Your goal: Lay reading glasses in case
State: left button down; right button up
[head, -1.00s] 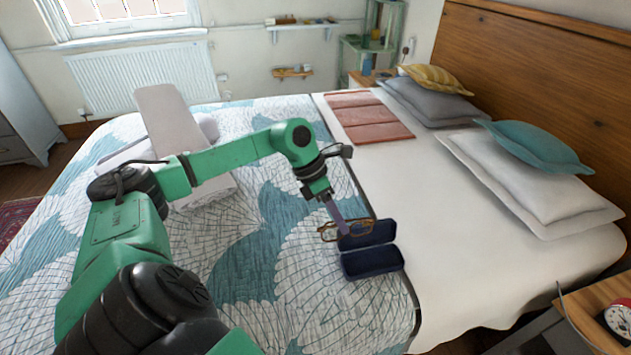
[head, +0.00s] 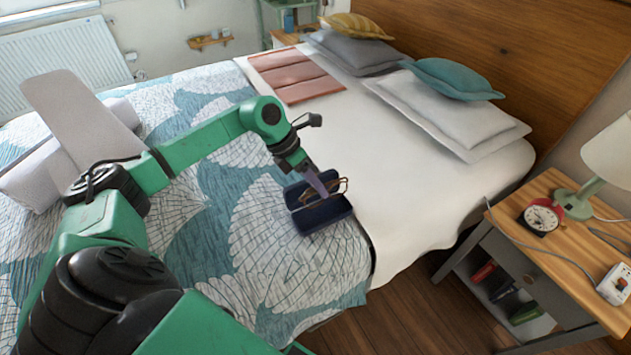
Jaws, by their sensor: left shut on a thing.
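The reading glasses (head: 339,187), with thin brown frames, are gripped in my left gripper (head: 323,191). My left gripper is shut on them and points down over the case. The dark navy glasses case (head: 322,218) lies open on the bed, its two halves side by side. The glasses overlap the case's right side in the head view; I cannot tell whether they touch it. The gripper fingers hide part of the case and of the glasses. My right gripper is not in view.
The case lies on the patterned blue and white quilt (head: 270,250) near the white sheet (head: 400,170). Folded reddish cloth (head: 295,75) and pillows (head: 450,110) lie farther back. A wooden nightstand (head: 560,235) with an alarm clock (head: 540,217) and lamp stands at right.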

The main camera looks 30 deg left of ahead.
pick_arm(q)
jog(key=shift+f+b, duration=2.1)
jog(key=shift+f, duration=0.95)
jog(key=shift+c, duration=1.4)
grip_release()
jog(key=v, duration=1.4)
jog(key=shift+r, duration=0.35)
jog(key=shift+a, duration=0.1)
